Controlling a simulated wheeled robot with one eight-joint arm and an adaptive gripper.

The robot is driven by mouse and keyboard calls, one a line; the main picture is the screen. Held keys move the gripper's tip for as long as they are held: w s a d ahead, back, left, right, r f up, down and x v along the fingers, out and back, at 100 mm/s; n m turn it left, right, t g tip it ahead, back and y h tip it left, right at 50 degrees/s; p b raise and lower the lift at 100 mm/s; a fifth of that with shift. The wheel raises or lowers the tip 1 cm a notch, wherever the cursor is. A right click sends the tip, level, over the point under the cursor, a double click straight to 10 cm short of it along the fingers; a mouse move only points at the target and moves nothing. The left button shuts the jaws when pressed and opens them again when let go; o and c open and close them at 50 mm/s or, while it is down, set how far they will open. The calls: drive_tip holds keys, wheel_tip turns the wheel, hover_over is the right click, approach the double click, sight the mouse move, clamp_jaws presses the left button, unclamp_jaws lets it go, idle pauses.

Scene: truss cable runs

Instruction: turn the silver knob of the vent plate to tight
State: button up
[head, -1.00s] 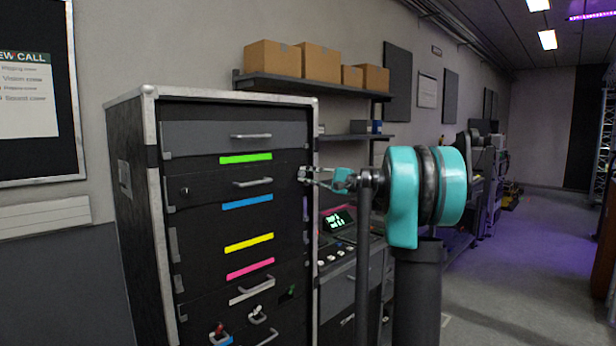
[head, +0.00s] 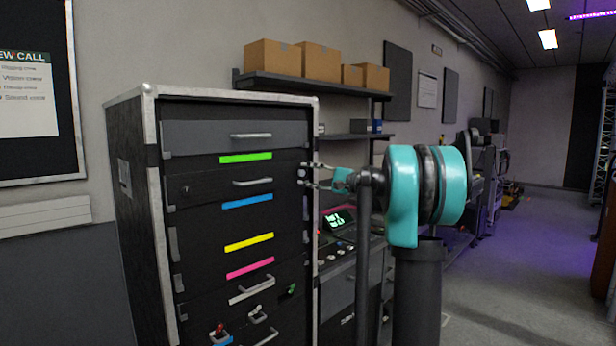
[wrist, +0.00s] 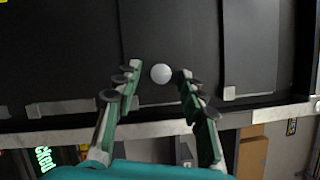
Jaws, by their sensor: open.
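The silver knob (wrist: 161,73) is a small round pale knob on a dark panel face (wrist: 185,35) in the wrist view. I take this panel to be the vent plate; its vents cannot be made out. In the head view the knob (head: 302,173) is a small bright spot near the right edge of the case front. My gripper (wrist: 158,76) is open, with one finger on each side of the knob and gaps visible. In the head view my gripper (head: 311,175) points left at the case. The knob's marking or setting cannot be read.
The black case (head: 185,240) has a metal edge frame, several drawers with handles and coloured strips, and small levers low down. A lit console (head: 338,220) stands right of it. A shelf (head: 300,86) with cardboard boxes is above. Open floor lies at right.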

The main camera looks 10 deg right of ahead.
drive_tip(key=shift+d, duration=0.1)
drive_tip(key=v, duration=1.1)
drive_tip(key=shift+s+d, duration=0.3)
drive_tip(key=shift+f, duration=0.1)
drive_tip(key=s+a+f+n+g+h, duration=0.1)
drive_tip(key=s+a+f+g+h, duration=0.1)
drive_tip(key=s+a+f, duration=0.45)
drive_tip(key=s+a+f+n+g+h, duration=0.1)
drive_tip(key=s+a+f+h, duration=0.15)
drive_tip(key=f, duration=0.75)
drive_tip(key=s+a+f+n+g+h, duration=0.2)
drive_tip(key=s+a+f+h, duration=0.15)
drive_tip(key=s+f, duration=0.35)
drive_tip(key=s+d+f+n+h, duration=0.2)
drive_tip(key=s+f+h, duration=0.2)
drive_tip(key=s+f, duration=0.6)
drive_tip(key=s+d+f+n+g+h, duration=0.1)
drive_tip(key=s+d+f+n+h, duration=0.2)
drive_tip(key=s+f, duration=0.6)
drive_tip(key=shift+s+d+f+h, duration=0.35)
drive_tip(key=shift+f+h, duration=0.25)
drive_tip(key=shift+f, duration=0.2)
